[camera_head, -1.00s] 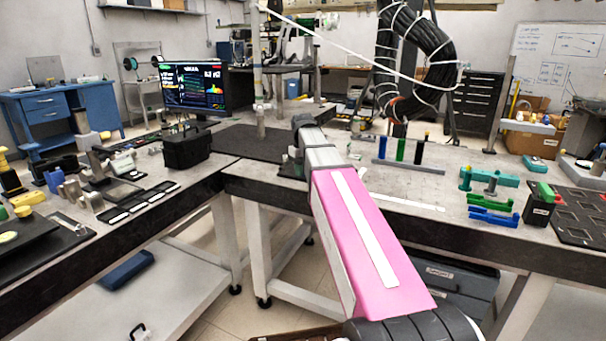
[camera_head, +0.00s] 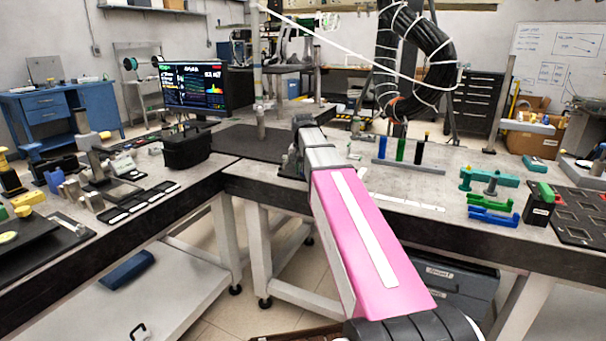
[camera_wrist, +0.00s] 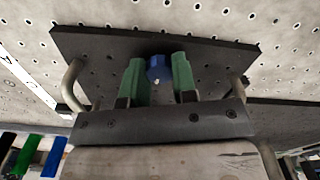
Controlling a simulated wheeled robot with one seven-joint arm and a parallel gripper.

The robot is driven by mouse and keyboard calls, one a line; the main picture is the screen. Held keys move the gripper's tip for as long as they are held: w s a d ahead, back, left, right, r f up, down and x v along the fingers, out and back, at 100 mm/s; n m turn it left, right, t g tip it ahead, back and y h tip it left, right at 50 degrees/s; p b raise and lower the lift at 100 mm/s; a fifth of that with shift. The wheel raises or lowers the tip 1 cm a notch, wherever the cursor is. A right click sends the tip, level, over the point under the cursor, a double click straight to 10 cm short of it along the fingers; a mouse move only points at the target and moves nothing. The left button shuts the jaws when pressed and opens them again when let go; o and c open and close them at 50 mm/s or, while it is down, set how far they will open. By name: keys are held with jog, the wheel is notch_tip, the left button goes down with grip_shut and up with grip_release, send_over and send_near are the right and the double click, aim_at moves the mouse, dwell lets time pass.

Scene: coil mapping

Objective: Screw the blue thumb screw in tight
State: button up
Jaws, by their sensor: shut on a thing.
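The blue thumb screw (camera_wrist: 157,68) shows in the wrist view between the two green fingertips of my gripper (camera_wrist: 158,76). My gripper is shut on it. The screw is over a dark flat plate (camera_wrist: 215,52) that lies on the perforated bench top. How deep the screw sits is hidden from this angle. In the head view my arm reaches out over the bench, and its far end hides the gripper and the screw.
In the head view a rack with blue, green and black cylinders (camera_head: 418,151) stands to the right of my arm. Green and blue brackets (camera_head: 491,206) lie farther right. A black box (camera_head: 187,148) stands left. A cable bundle (camera_head: 402,60) hangs behind.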

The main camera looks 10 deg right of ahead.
jog(key=m, duration=0.3)
jog(key=shift+f, duration=0.1)
jog(key=o, duration=1)
